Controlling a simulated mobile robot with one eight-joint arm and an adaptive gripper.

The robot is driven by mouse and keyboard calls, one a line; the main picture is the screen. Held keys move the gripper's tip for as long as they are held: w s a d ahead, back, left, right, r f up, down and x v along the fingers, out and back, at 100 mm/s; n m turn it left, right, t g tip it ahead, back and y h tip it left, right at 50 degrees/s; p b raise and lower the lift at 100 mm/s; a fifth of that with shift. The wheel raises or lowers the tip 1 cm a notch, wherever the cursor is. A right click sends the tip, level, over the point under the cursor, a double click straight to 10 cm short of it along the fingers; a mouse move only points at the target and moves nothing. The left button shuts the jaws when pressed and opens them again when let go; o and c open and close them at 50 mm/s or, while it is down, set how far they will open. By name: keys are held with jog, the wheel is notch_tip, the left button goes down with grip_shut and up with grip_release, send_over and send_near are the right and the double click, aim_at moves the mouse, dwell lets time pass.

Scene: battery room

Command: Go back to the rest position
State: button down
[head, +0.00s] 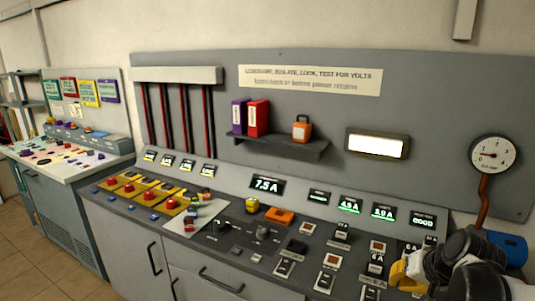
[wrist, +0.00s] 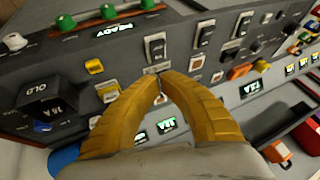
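My gripper (head: 403,273) is at the lower right of the head view, over the right part of the sloped control panel (head: 225,255). My arm hides part of the panel there. In the wrist view my gripper's two yellow fingers (wrist: 159,76) come together at their tips, with nothing seen held between them. Rocker switches (wrist: 155,47) show just beyond the tips; whether the fingers touch one, I cannot tell.
A round gauge (head: 494,154) with an orange pipe is on the back panel at right. A shelf (head: 270,143) holds binders and an orange lantern (head: 301,129). A blue cylinder (head: 510,248) stands beside my arm. Yellow-based red switches (head: 147,192) are at left.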

jog(key=s+a+r+n, duration=0.2)
jog(key=s+a, duration=0.4)
jog(key=a, duration=0.3)
jog(key=s+a+r+n, duration=0.3)
jog(key=s+a, duration=0.3)
jog(key=a, duration=0.3)
jog(key=shift+s+r+n, duration=0.15)
jog(key=shift+r+n, duration=0.15)
jog(key=shift+n, duration=0.1)
